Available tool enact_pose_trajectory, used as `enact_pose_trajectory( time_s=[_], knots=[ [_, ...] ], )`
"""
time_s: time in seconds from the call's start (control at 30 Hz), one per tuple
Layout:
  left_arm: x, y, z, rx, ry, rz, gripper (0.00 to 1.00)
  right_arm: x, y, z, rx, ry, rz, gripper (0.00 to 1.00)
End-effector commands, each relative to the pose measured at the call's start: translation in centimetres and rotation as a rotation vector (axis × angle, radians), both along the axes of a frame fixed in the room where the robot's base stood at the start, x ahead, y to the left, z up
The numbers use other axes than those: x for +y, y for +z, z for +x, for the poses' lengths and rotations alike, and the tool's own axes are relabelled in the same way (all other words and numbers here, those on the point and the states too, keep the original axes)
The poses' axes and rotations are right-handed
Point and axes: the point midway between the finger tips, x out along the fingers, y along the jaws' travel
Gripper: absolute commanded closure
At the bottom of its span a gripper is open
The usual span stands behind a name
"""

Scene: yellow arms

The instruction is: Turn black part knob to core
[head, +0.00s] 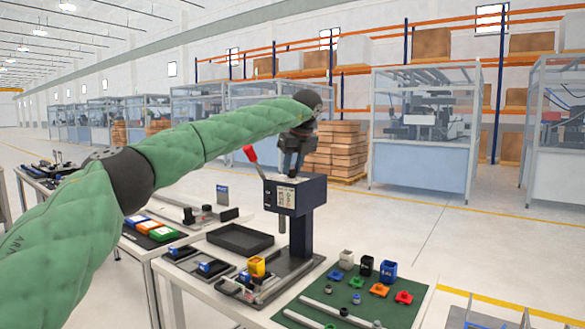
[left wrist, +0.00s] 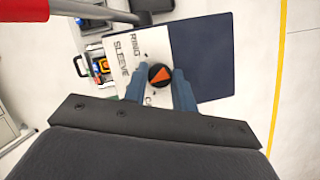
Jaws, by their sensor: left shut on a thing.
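The black knob (left wrist: 160,74) with an orange triangle mark sits on a white label plate (left wrist: 148,40) in the left wrist view. The plate reads RING and SLEEVE, and a third word starting with C is mostly hidden by my fingers. The triangle's tip seems to point towards the top of the picture; its exact setting is hard to tell. My left gripper (left wrist: 161,78) has its blue-grey fingers shut on the knob's two sides. In the head view the left gripper (head: 293,168) points down onto the top of the dark blue machine (head: 296,196). My right gripper is not in view.
A red-tipped lever (head: 250,154) rises at the machine's left, close to my gripper. A black tray (head: 240,239) and a yellow part (head: 257,266) lie nearby. A green mat (head: 390,313) with several coloured parts is at the front right. Wire-framed cells stand behind.

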Motion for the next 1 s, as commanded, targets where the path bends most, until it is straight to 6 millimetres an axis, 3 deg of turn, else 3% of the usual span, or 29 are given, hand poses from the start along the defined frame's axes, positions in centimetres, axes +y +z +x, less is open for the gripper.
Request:
enact_pose_trajectory(
  time_s=[0.47, 0.5, 0.6, 1.0],
  knots=[
    [-0.02, -0.01, 0.01, 0.000, 0.013, 0.000, 0.96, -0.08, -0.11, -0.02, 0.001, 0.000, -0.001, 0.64],
    [-0.01, -0.01, 0.01, 0.000, 0.013, 0.000, 0.67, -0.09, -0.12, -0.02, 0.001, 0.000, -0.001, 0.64],
    [-0.01, -0.01, 0.01, 0.000, 0.013, 0.000, 0.52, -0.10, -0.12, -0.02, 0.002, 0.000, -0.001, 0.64],
    [-0.11, 0.47, -0.14, 0.000, 0.013, -0.001, 0.52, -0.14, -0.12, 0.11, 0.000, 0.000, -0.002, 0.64]
  ],
)
